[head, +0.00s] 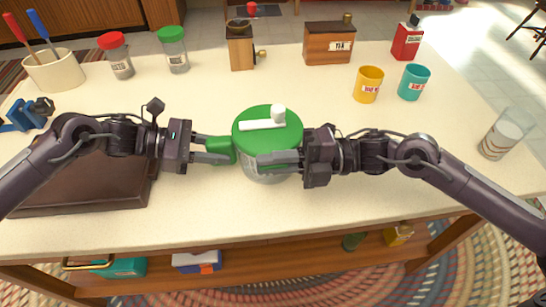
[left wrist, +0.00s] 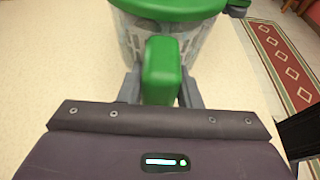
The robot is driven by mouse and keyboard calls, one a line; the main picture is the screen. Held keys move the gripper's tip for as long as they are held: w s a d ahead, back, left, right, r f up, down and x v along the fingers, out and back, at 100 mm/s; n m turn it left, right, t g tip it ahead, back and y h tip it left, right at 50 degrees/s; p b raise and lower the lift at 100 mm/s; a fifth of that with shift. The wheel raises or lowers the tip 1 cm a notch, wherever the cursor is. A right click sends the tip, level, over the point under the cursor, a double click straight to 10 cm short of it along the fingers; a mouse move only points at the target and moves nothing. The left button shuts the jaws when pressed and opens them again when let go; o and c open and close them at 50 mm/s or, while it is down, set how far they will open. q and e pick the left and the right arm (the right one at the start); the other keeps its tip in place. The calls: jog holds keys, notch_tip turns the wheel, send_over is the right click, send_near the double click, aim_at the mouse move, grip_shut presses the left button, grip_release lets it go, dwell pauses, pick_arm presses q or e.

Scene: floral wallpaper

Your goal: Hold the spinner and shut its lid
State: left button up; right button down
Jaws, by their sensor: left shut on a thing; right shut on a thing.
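The spinner (head: 258,129) stands on the counter in the middle of the head view. It has a clear bowl, a round green lid (head: 285,138) on top with a white crank, and a green handle (head: 219,149) on its left side. My left gripper (head: 213,151) is shut on this handle, which also shows between its fingers in the left wrist view (left wrist: 160,70). My right gripper (head: 272,160) is shut at the spinner's front right, just under the lid's edge. Its fingers hide part of the bowl. I cannot tell whether the lid is fully seated.
A dark brown box (head: 85,182) lies under my left arm. Jars (head: 174,52), a grinder (head: 240,47) and a wooden box (head: 329,45) stand along the back. Yellow (head: 368,85) and teal (head: 413,83) cups and a glass (head: 503,136) are to the right. The front counter is clear.

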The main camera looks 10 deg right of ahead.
jog(key=shift+f, duration=0.3)
jog(key=c, duration=1.6)
grip_release()
jog(key=shift+o, duration=0.3)
jog(key=shift+r, duration=0.1)
jog(key=shift+d, duration=0.15)
jog(key=d, duration=1.1)
jog(key=shift+d, duration=0.4)
